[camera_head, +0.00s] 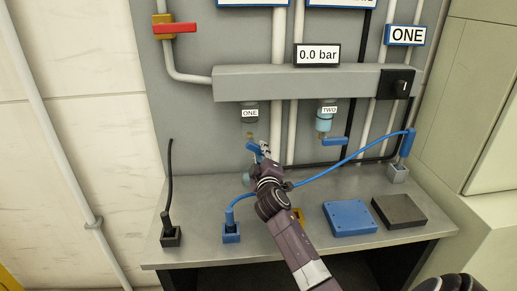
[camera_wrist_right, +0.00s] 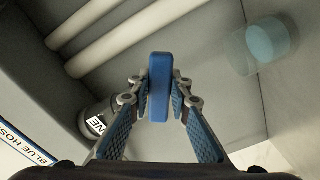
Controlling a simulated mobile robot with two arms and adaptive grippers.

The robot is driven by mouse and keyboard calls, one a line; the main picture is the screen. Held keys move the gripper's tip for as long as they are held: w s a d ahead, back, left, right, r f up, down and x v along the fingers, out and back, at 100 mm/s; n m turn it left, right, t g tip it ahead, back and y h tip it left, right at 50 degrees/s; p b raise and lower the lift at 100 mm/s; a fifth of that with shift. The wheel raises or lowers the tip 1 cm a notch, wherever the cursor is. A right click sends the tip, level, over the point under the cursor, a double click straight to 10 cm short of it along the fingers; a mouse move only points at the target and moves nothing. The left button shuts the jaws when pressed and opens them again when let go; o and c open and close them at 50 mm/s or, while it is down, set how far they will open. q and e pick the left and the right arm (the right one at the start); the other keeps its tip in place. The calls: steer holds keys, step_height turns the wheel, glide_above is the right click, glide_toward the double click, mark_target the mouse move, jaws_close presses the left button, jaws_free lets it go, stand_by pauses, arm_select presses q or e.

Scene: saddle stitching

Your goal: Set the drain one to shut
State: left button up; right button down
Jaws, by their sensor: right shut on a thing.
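The blue lever of drain one (camera_head: 253,147) is below the unit labelled ONE (camera_head: 250,113), under the grey manifold. My right gripper (camera_head: 265,151) is at this lever, and its fingers are shut on it. In the right wrist view the blue lever (camera_wrist_right: 159,87) stands between the two fingertips of the right gripper (camera_wrist_right: 160,98). The gripper hides part of the lever in the head view, so I cannot tell its exact angle. Drain two's blue lever (camera_head: 335,141) points right, roughly level, under the unit labelled TWO (camera_head: 328,110). My left gripper is not in view.
A display (camera_head: 317,55) reads 0.0 bar. A red lever (camera_head: 174,28) is at the upper left and a black knob (camera_head: 395,84) at the right. A blue hose (camera_head: 345,158) passes close to my right arm. A blue box (camera_head: 350,217) and a dark box (camera_head: 399,211) lie on the bench.

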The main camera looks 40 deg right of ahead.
steer(key=n, duration=0.1)
steer(key=r+n+p, duration=0.1)
steer(key=n+p, duration=0.1)
steer(key=shift+s+d+r+n, duration=0.1)
steer(key=shift+d+r+n, duration=0.15)
steer(key=shift+r+n, duration=0.1)
steer(key=shift+r+n+p, duration=0.35)
steer(key=shift+n+p, duration=0.4)
steer(key=shift+n, duration=0.5)
steer(key=shift+d, duration=0.1)
steer(key=c, duration=1.8)
jaws_free()
steer(key=shift+f, duration=0.1)
steer(key=shift+o, duration=0.2)
steer(key=v, duration=1.2)
steer(key=shift+f, duration=0.2)
